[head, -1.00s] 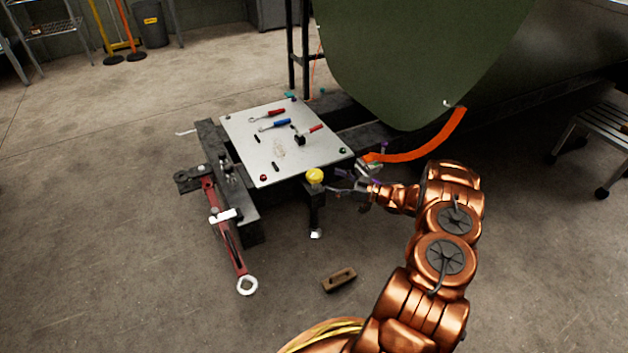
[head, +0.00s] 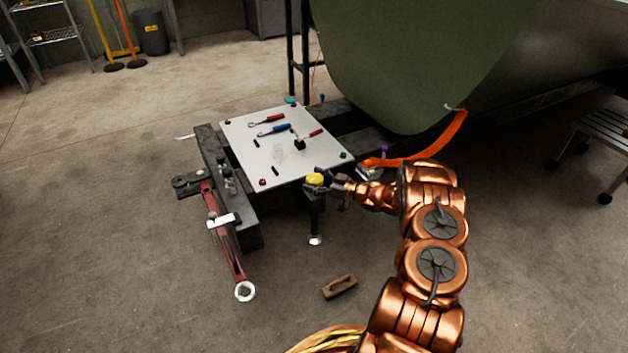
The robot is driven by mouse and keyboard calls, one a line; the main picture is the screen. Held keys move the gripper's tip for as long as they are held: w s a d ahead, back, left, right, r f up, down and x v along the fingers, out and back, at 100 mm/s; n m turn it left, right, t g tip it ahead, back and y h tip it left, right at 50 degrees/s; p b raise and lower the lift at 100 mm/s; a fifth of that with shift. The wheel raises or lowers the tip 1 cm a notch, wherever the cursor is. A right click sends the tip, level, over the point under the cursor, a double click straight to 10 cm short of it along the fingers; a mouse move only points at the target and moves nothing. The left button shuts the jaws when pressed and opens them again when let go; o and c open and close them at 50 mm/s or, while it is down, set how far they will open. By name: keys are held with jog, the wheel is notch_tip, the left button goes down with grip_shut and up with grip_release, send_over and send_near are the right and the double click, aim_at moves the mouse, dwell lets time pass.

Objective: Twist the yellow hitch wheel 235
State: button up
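The yellow hitch wheel (head: 315,180) is a small round knob at the front right corner of the cart, in the middle of the head view. It sits on top of a dark upright post (head: 316,212) with a pale foot. My gripper (head: 325,182) is at the wheel, coming from the right. Its dark fingers reach around or against the wheel's right and far sides. The wheel partly hides the fingers, and they are small here, so I cannot tell whether they are closed on it.
A light metal plate (head: 270,145) on the cart carries red and blue hand tools. A red tow bar (head: 224,235) with a ring end extends at the left. A brown block (head: 340,286) lies on the floor. A green fuselage skin (head: 410,60) and orange strip (head: 435,145) stand behind.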

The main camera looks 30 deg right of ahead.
jog(key=c, duration=1.2)
jog(key=shift+o, duration=0.2)
jog(key=shift+p, duration=0.4)
